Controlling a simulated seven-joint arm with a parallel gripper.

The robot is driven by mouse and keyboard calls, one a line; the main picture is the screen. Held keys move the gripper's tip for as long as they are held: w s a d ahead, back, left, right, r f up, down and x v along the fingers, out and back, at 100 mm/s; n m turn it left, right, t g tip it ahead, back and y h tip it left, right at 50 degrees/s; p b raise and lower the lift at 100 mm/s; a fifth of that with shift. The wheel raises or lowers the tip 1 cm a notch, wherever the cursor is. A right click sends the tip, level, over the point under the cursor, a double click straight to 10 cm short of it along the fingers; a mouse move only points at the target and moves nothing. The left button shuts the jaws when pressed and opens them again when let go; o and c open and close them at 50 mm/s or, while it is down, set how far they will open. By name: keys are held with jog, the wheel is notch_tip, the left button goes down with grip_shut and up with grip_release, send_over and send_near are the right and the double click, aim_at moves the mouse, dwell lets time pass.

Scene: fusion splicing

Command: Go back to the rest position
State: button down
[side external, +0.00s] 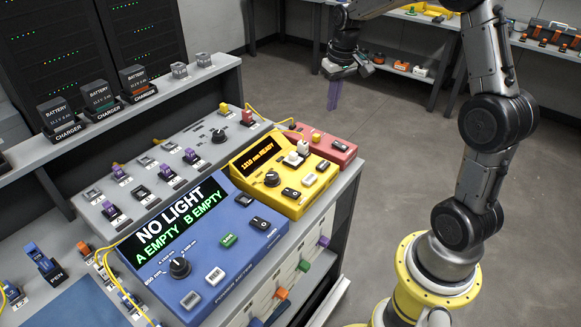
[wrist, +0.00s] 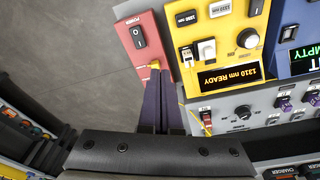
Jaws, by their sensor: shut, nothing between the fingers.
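My gripper (side external: 332,106) is held up in the air past the far right end of the bench in the side view, pointing down. Its purple fingers are together with nothing between them. In the wrist view the fingers (wrist: 161,90) lie side by side, and their tips overlap the edge of the red box (wrist: 146,47) near a yellow plug (wrist: 155,65). In the side view the gripper is apart from the red box (side external: 324,146) and touches nothing.
A blue power meter (side external: 215,250) reading "NO LIGHT, A EMPTY, B EMPTY" and a yellow box (side external: 290,172) reading "1310 nm READY" stand on the bench. Battery chargers (side external: 104,108) line the shelf behind. Open grey floor (side external: 400,150) lies beneath and around my gripper.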

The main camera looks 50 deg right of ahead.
jog(key=s+a+r+n+t, duration=0.2)
jog(key=s+a+r, duration=0.35)
jog(key=a, duration=0.25)
jog(key=s+a+r+n+t, duration=0.2)
jog(key=s+a+r, duration=0.35)
jog(key=a, duration=0.25)
jog(key=s+a+f, duration=0.2)
jog(key=s, duration=0.3)
jog(key=s+a+f, duration=0.1)
jog(key=s+f, duration=0.1)
jog(key=s, duration=0.4)
jog(key=shift+a+f+n+y, duration=0.2)
jog(key=shift+a+n+y, duration=0.2)
